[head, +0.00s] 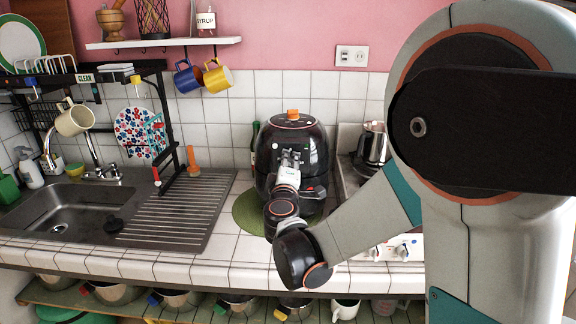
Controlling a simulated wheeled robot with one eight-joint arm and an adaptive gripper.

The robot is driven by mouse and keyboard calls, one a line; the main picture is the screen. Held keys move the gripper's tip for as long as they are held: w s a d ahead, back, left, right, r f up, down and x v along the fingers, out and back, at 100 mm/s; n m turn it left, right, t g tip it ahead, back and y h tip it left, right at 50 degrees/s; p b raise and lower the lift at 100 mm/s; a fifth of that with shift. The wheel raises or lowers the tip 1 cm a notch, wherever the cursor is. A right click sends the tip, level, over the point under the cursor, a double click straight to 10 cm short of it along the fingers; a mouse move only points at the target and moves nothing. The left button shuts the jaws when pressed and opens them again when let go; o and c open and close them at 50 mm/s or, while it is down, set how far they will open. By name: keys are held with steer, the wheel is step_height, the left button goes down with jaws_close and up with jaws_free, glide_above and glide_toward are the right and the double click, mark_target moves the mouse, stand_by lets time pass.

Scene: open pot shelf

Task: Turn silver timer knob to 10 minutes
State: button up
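A black air fryer (315,150) with a rounded body stands on the counter, with small markings and an orange piece on its top. My gripper (291,156) is right in front of the fryer's upper front face, its fingers pointing at it. The fingers are small here, and I cannot tell whether they are open, shut or touching anything. I cannot make out the silver timer knob; my gripper and wrist cover part of the fryer's front.
The fryer stands on a green round mat (246,212). A dark bottle is close behind it. A stove with a metal pot (372,146) is at right, and a sink (70,209) with a drainboard at left. Pots fill the open shelf (180,312) below the counter.

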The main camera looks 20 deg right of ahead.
steer(key=shift+m, duration=0.3)
steer(key=o, duration=1)
steer(key=shift+o, duration=0.2)
steer(key=v, duration=0.7)
steer(key=shift+s, duration=0.25)
